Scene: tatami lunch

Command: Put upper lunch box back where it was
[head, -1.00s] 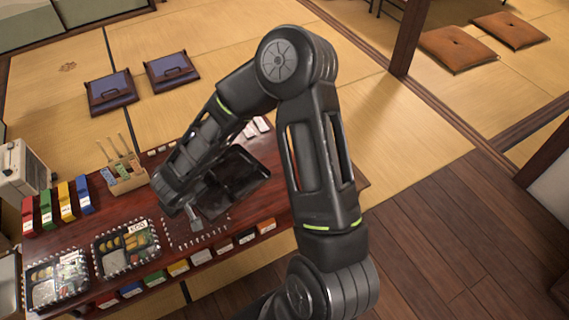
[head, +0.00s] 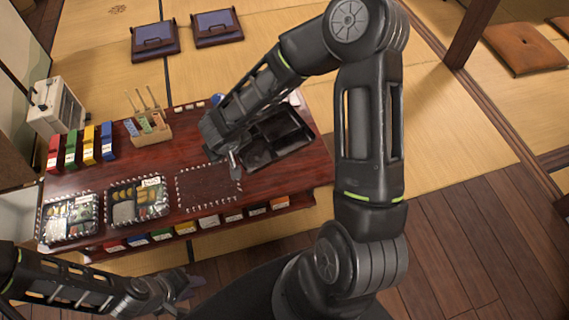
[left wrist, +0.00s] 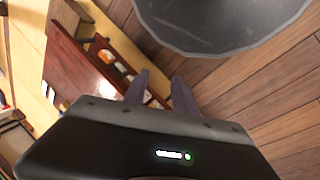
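A black compartmented lunch box (head: 283,142), with no food visible in it, sits at the right of the dark red table. Two filled lunch boxes (head: 137,216) (head: 70,236) stand at the left; I cannot tell which box is the upper one. A dotted rectangle (head: 208,188) on the table is bare. My right gripper (head: 234,168) is by the black box's left edge; the wrist hides part of it, and I cannot tell if it grips. My left gripper (head: 190,283) is low, in front of the table; its fingers (left wrist: 160,92) are apart and empty in the left wrist view.
Small coloured boxes fill the shelf (head: 210,221) under the front edge.

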